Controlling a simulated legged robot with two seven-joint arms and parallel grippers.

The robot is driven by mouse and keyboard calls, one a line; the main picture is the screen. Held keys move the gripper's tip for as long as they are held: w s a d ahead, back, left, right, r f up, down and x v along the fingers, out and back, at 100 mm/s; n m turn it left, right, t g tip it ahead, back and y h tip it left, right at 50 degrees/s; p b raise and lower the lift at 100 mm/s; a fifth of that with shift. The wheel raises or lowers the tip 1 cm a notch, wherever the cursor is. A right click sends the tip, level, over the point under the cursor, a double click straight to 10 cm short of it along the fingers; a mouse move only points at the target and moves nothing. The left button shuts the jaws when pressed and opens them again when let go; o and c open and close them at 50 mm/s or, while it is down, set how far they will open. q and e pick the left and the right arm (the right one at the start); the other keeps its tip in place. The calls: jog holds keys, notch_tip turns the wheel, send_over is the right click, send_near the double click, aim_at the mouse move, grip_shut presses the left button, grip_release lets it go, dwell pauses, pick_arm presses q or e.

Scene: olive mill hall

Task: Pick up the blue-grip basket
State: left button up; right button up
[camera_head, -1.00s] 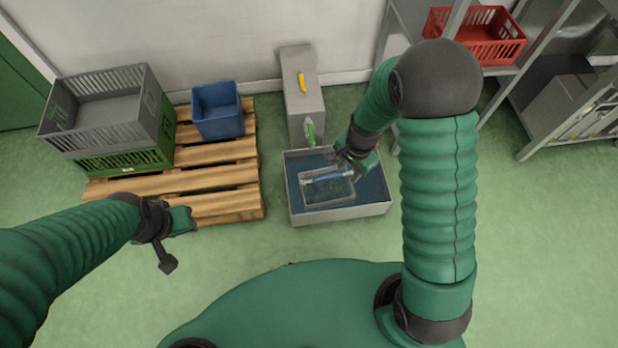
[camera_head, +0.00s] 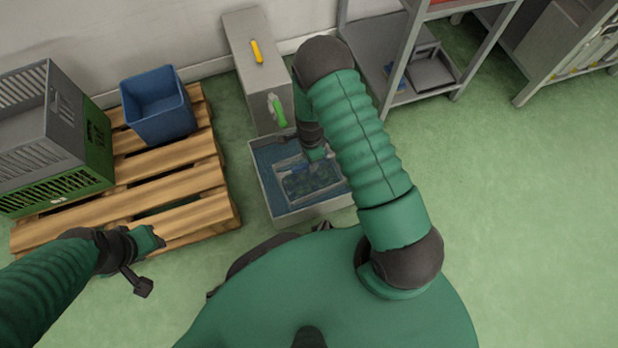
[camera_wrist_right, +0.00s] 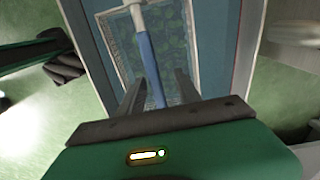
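The blue-grip basket is a wire-mesh basket (camera_head: 312,186) with dark green contents. It sits in a grey tub (camera_head: 309,213) with a blue interior. In the right wrist view the mesh basket (camera_wrist_right: 178,45) lies below, and its blue grip (camera_wrist_right: 147,62) runs between my fingers. My right gripper (camera_wrist_right: 158,92) is open, one finger on each side of the grip, with visible gaps. In the head view my right gripper (camera_head: 318,154) is over the basket and hides much of the grip. My left gripper (camera_head: 146,264) is above the floor at lower left, away from the basket; its finger opening is unclear.
A grey cabinet (camera_head: 250,70) with yellow and green handles stands behind the tub. A wooden pallet (camera_head: 185,178) at left carries a blue bin (camera_head: 157,112), a grey crate (camera_head: 32,125) and a green crate (camera_head: 62,186). Metal shelving (camera_head: 408,62) stands at back right. Floor at right is clear.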

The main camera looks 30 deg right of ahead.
jog(key=f+b, duration=0.1)
jog(key=f, duration=0.1)
jog(key=f+b, duration=0.4)
jog(key=shift+s+a, duration=0.3)
jog(key=shift+r, duration=0.25)
jog(key=shift+c, duration=0.4)
grip_shut()
